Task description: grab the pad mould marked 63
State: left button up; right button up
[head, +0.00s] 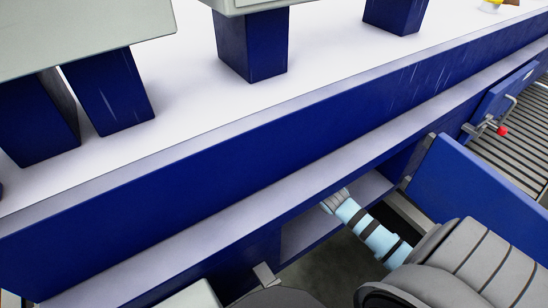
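No pad mould and no number 63 can be made out in the head view. Neither my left gripper nor my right gripper can be made out in this view.
A long blue machine frame (300,155) runs diagonally across the view, with a white bed (185,60) on it. Blue posts (252,45) stand on the bed. A lower ledge (215,222) runs along its front. A red knob (502,131) and roller conveyor (515,140) are right.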

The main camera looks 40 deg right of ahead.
jog(key=shift+s, duration=0.1)
grip_shut()
jog(key=shift+r, duration=0.1)
